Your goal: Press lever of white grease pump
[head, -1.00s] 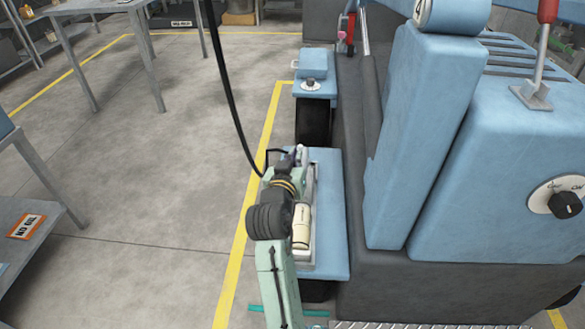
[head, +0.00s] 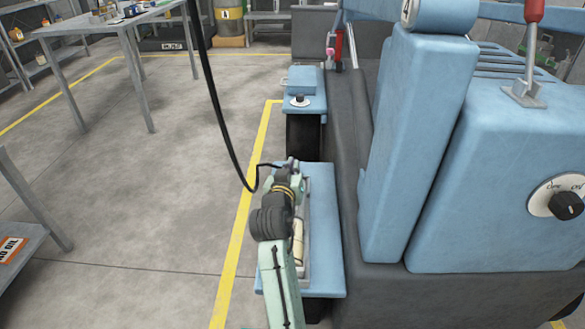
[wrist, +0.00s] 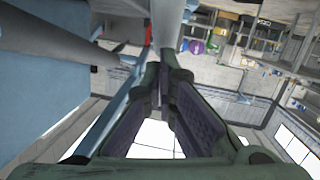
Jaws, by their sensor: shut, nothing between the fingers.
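A cream-white cylinder (head: 298,240), which looks like the body of the white grease pump, is on the blue ledge (head: 328,240) beside the machine in the head view. My arm hides much of it, and I cannot make out its lever. My arm reaches forward over the ledge, with its wrist end just beyond the cylinder. In the wrist view my gripper (wrist: 163,75) has its two dark-padded fingers converging, shut and empty. A grey rod (wrist: 168,25) appears just beyond the fingertips; I cannot tell whether they touch.
The blue machine (head: 430,150) fills the right side close to my arm. A black cable (head: 217,110) hangs left of my arm. Open floor (head: 130,210) lies to the left, with tables beyond.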

